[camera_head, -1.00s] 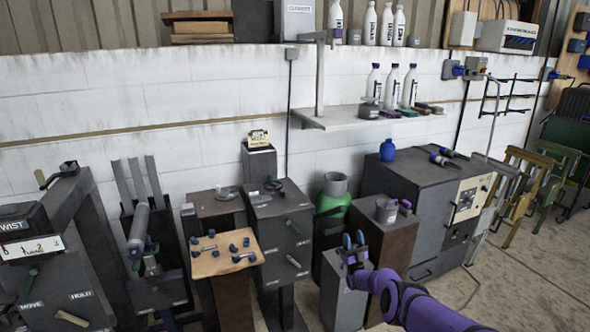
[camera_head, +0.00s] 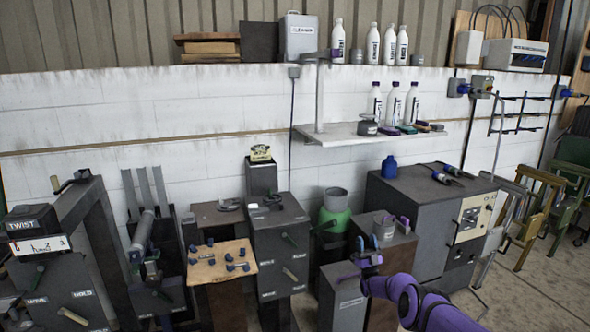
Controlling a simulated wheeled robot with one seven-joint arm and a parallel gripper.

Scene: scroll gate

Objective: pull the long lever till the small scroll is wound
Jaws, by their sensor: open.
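My gripper (camera_head: 368,252) is at the end of my purple arm, open and empty, above and in front of a low grey box. I cannot tell which is the long lever. A grey roll (camera_head: 141,237) lies tilted in a dark stand between them; I cannot tell whether it is the small scroll. My gripper is well right of these.
A wooden board (camera_head: 222,263) with several small dark pieces sits left of the middle cabinet. A grey box (camera_head: 341,297) stands below my gripper. A green canister (camera_head: 333,222) and a large dark cabinet (camera_head: 415,210) stand behind. Open floor (camera_head: 535,295) lies at the right.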

